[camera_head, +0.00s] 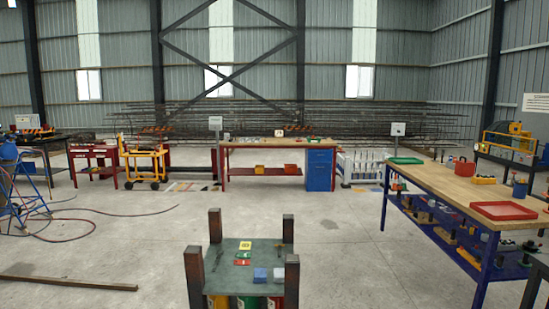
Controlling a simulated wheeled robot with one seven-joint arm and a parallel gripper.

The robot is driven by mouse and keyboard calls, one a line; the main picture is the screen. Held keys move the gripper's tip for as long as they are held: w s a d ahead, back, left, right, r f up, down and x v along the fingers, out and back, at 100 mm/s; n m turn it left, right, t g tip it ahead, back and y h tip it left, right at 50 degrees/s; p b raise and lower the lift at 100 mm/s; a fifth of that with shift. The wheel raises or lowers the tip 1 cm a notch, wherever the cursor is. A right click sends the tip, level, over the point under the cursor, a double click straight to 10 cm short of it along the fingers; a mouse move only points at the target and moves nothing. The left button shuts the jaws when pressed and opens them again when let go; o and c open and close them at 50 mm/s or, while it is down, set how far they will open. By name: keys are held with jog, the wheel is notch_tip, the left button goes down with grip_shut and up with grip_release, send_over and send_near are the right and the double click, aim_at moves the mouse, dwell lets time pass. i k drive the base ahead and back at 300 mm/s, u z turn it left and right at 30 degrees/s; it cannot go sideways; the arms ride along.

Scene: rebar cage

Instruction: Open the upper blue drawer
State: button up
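A blue drawer cabinet (320,170) hangs under the right end of a wooden-topped workbench (265,145) across the floor. Its upper blue drawer (320,156) is the front part just under the bench top, and it looks closed. The cabinet is small in this view, so handles and exact drawer edges are hard to tell. My gripper does not show in this view.
A low dark table (222,285) with four posts stands close in front, carrying small items. A long bench (455,188) with blue legs stands at right. A beam (68,283) and loose cables lie at left. Open concrete floor (335,225) lies before the cabinet.

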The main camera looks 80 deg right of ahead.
aim_at(315, 156)
jog(key=z, duration=3.5)
jog(key=k, duration=0.65)
jog(key=z, duration=0.45)
jog(key=i, duration=1.45)
jog(key=u, duration=0.3)
jog(key=i, duration=1.75)
jog(key=u, duration=0.35)
jog(key=i, duration=1.65)
jog(key=u, duration=0.35)
jog(key=i, duration=1.55)
jog(key=u, duration=0.1)
